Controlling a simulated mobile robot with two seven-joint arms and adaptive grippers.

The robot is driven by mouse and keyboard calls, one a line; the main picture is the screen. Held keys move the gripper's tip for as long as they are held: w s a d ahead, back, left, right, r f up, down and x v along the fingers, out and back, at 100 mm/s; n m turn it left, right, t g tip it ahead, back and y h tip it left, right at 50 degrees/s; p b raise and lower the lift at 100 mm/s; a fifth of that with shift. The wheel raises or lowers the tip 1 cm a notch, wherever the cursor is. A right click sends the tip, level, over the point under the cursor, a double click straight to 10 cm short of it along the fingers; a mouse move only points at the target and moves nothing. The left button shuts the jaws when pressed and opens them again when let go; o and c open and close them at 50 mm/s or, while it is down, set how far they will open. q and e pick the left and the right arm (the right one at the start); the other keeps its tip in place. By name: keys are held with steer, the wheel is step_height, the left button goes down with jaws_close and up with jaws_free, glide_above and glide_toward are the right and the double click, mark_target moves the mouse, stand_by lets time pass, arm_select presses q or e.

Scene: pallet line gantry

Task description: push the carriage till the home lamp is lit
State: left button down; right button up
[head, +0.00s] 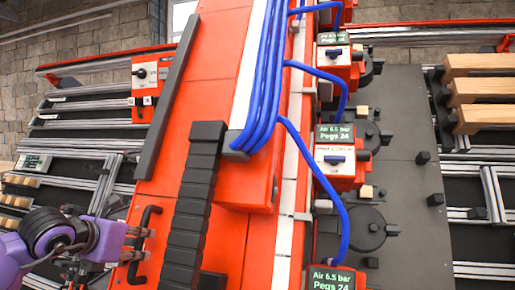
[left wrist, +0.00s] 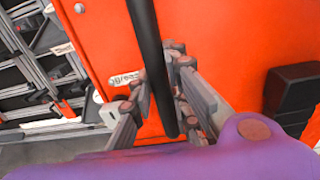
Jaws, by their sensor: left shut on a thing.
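The carriage (head: 205,70) is a large orange-red body filling the middle of the head view. A black bar handle (head: 146,222) stands on its near left side. My left gripper (head: 137,242) is at this handle; in the left wrist view its fingers (left wrist: 162,90) are on both sides of the black bar (left wrist: 147,40), shut on it. A home lamp cannot be made out in either view. My right gripper is in neither view.
A black cable chain (head: 190,210) and blue hoses (head: 262,80) run along the carriage. Boxes with green displays (head: 335,138) stand to its right beside a dark plate (head: 400,140). Grey conveyor rails (head: 85,142) lie on the left. Wooden blocks (head: 480,90) sit at far right.

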arm_select(q)
steer(key=shift+w+a+f, duration=0.1)
steer(key=shift+w+a, duration=0.1)
steer(key=shift+a, duration=0.35)
steer(key=shift+w+a, duration=0.2)
steer(key=shift+a, duration=0.35)
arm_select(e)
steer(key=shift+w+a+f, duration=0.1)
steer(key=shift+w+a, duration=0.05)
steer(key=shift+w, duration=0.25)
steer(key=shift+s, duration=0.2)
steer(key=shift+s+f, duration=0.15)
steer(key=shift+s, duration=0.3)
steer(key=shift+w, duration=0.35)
arm_select(q)
steer(key=shift+a, duration=0.2)
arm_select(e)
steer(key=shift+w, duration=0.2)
arm_select(q)
steer(key=shift+w+a, duration=0.1)
steer(key=shift+a, duration=0.1)
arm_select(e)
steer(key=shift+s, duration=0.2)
arm_select(q)
steer(key=shift+a, duration=0.15)
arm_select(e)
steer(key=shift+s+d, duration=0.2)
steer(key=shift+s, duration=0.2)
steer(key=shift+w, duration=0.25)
